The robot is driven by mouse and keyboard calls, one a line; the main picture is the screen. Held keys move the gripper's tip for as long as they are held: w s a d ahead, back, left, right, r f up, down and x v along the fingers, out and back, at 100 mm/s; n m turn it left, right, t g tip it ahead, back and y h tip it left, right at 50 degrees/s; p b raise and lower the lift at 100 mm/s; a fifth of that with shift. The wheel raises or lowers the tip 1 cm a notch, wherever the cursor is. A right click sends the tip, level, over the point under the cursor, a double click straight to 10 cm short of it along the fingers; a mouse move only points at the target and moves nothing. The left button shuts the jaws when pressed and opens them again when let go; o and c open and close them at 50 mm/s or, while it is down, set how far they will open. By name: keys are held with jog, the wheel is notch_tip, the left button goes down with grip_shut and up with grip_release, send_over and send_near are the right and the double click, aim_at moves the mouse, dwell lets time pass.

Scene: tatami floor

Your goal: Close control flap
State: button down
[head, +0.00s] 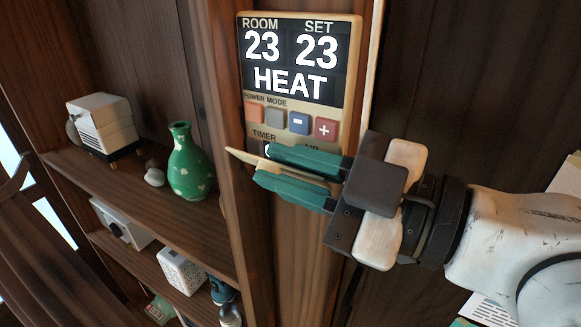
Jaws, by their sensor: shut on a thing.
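The control panel (299,62) is a beige-framed unit on a wooden post, with a dark display reading ROOM 23, SET 23, HEAT. Under the display are an orange, a grey, a blue minus and a red plus button. TIMER and AIR labels show lower down, partly covered by my gripper. The pale control flap (239,156) sticks out from the panel's lower part, so it stands open. My gripper (264,165) comes from the right and is shut on the flap, one green finger above it and one below. The fingers hide most of the flap and its hinge.
Wooden shelves at left hold a white device (100,122), a green spotted vase (189,163), and lower down a white box (181,269) and small items. Papers (502,309) show at the lower right. A dark wall lies right of the panel.

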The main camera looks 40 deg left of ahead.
dwell(0.6)
jog(key=c, duration=1.2)
grip_release()
jog(key=shift+b+v, duration=1.3)
jog(key=shift+v, duration=4.15)
jog(key=shift+o, duration=0.4)
